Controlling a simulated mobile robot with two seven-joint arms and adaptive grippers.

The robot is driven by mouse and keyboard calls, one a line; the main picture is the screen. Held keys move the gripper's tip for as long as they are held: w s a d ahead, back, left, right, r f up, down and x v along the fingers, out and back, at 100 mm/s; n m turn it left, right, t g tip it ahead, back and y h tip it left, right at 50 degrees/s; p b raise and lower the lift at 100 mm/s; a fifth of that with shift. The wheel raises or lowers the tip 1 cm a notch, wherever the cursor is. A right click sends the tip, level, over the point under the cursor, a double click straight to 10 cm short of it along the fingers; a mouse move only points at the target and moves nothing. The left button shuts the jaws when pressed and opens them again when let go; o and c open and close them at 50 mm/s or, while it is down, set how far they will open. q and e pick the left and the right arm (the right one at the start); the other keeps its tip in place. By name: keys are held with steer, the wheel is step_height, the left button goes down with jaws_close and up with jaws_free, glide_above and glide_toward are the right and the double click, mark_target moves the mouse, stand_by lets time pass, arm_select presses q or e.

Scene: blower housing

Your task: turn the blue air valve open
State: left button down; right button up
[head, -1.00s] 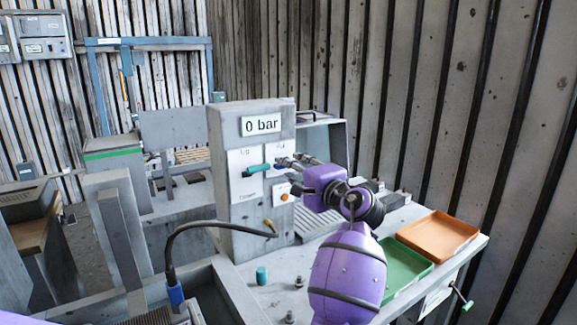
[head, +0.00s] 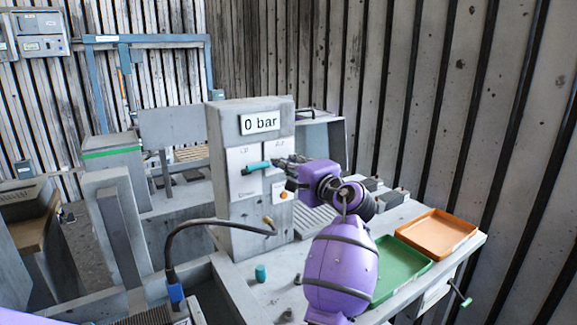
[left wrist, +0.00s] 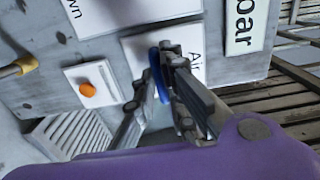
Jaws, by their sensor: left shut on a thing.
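The blue air valve (left wrist: 158,76) shows in the left wrist view as a narrow blue handle on a white plate marked "Air" (left wrist: 195,62). My left gripper (left wrist: 153,72) is shut on this handle, with a finger on either side. In the head view my left gripper (head: 284,163) reaches the front of the grey control housing (head: 225,140) and hides the valve. The display (head: 260,122) on the housing reads "0 bar". My right gripper is not in view.
A teal lever (head: 256,167) sits just left of my left gripper on the housing. An orange button (left wrist: 88,90) is below the valve. A green tray (head: 402,268) and an orange tray (head: 437,233) lie on the bench at right. A black hose (head: 195,227) curves at front left.

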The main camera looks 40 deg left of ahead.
arm_select(q)
steer(key=shift+f, duration=0.1)
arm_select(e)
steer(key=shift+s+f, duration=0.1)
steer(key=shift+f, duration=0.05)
arm_select(q)
steer(key=n+b, duration=1)
steer(key=n, duration=0.7)
steer(key=shift+n, duration=0.4)
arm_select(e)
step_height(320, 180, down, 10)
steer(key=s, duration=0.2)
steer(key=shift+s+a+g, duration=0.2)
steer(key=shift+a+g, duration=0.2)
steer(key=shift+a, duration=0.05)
arm_select(q)
steer(key=shift+b, duration=0.3)
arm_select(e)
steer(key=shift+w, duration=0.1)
arm_select(q)
steer(key=c, duration=1.8)
jaws_free()
